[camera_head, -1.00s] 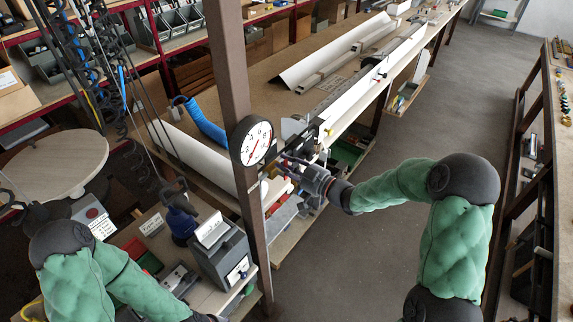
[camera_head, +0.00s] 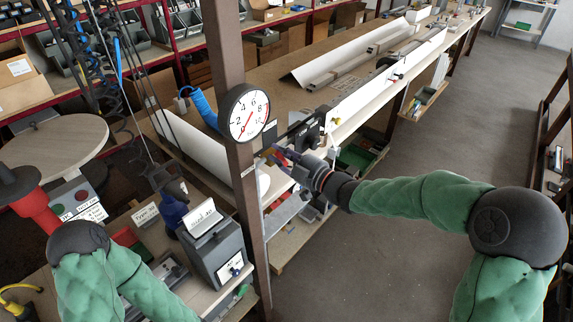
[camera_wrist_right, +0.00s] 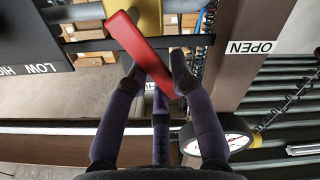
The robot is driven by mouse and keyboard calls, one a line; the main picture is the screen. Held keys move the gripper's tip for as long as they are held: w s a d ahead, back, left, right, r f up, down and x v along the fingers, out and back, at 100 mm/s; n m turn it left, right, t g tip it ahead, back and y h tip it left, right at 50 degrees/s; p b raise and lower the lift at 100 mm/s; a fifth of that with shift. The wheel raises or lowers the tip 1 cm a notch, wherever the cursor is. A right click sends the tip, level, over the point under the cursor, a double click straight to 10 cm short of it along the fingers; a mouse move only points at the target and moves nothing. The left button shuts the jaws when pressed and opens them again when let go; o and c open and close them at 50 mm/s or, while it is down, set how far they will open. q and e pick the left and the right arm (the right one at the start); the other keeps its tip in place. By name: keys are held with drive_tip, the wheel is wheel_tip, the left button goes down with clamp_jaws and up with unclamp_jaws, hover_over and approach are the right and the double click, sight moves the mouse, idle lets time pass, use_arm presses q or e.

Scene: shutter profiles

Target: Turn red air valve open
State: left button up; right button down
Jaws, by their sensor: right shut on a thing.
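The red valve handle (camera_wrist_right: 140,48) is a flat bar that slants across the right wrist view, in front of a yellow part (camera_wrist_right: 148,16). My right gripper (camera_wrist_right: 158,78) is shut on the handle, with a dark finger on either side of its lower end. In the head view my right gripper (camera_head: 274,156) is beside the brown post, just below the round gauge (camera_head: 248,114); the handle is hard to make out there. An OPEN label (camera_wrist_right: 251,47), upside down, is right of the handle. My left gripper is out of view.
The brown post (camera_head: 234,75) stands close to my right gripper. The gauge also shows in the right wrist view (camera_wrist_right: 217,138). A long workbench (camera_head: 290,95) extends behind. A grey box (camera_head: 216,250) stands left of the post. The floor (camera_head: 400,160) on the right is clear.

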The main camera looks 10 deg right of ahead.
drive_tip(key=shift+s+a+f+n+b, duration=0.35)
drive_tip(key=shift+f+n+b, duration=0.35)
drive_tip(key=shift+n+b, duration=1.9)
drive_tip(key=shift+s+a+f+n+b, duration=0.45)
drive_tip(key=shift+n+b, duration=1)
drive_tip(key=shift+b, duration=2.1)
drive_tip(key=shift+s+a+f+n+b, duration=0.1)
drive_tip(key=shift+a+f+n+b, duration=0.6)
drive_tip(key=shift+n+b, duration=1.9)
drive_tip(key=shift+d+f+m+b, duration=0.3)
drive_tip(key=shift+m+b, duration=0.15)
drive_tip(key=shift+b, duration=0.1)
drive_tip(key=c, duration=1)
unclamp_jaws()
drive_tip(key=shift+c, duration=0.2)
drive_tip(key=shift+d, duration=0.1)
drive_tip(key=v, duration=1.2)
